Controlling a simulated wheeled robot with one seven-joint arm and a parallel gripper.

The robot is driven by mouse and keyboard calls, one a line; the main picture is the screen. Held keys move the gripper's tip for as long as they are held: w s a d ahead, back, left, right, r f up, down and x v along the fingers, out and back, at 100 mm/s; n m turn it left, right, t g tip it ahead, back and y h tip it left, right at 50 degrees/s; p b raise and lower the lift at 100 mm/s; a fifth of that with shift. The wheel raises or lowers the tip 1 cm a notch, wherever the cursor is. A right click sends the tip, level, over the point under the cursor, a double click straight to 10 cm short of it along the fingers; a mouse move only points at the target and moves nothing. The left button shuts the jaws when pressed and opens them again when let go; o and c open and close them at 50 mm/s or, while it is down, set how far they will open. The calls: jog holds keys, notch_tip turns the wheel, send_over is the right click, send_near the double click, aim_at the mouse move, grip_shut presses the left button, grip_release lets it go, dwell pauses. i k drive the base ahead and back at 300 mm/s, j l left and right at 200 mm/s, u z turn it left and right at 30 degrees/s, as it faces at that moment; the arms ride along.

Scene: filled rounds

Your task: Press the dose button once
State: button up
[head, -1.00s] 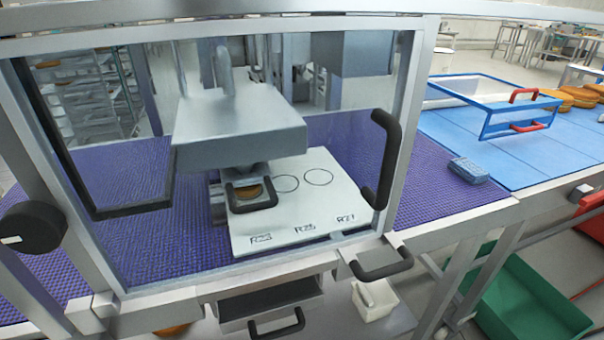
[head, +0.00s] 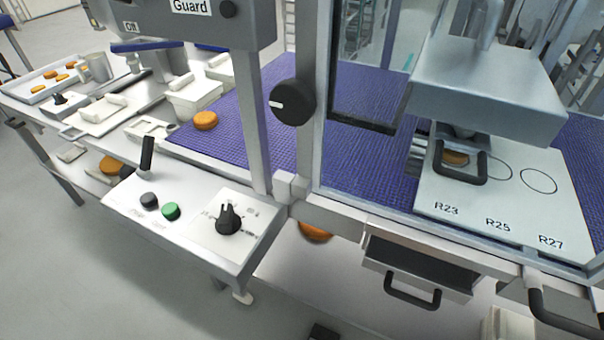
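A control panel (head: 195,270) juts out at the front left of the machine. It carries a black round button (head: 149,200), a green round button (head: 171,210), a black rotary knob (head: 228,219) and an upright black lever (head: 147,155). Small labels near the buttons are too blurred to read, so I cannot tell which one is the dose button. A grey dosing head (head: 490,90) stands behind the clear guard over a white plate (head: 500,225) marked R23, R25 and R27. An orange round lies in a black-handled holder (head: 461,165) under the head. My gripper is not in view.
A purple belt (head: 350,160) runs behind the guard frame, with an orange round (head: 205,120) on it. A large black knob (head: 293,102) sticks out from the frame post. A handled drawer (head: 415,272) hangs below. Open floor (head: 60,230) lies at the left.

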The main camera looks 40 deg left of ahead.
aim_at(170, 210)
jog(key=u, duration=1.65)
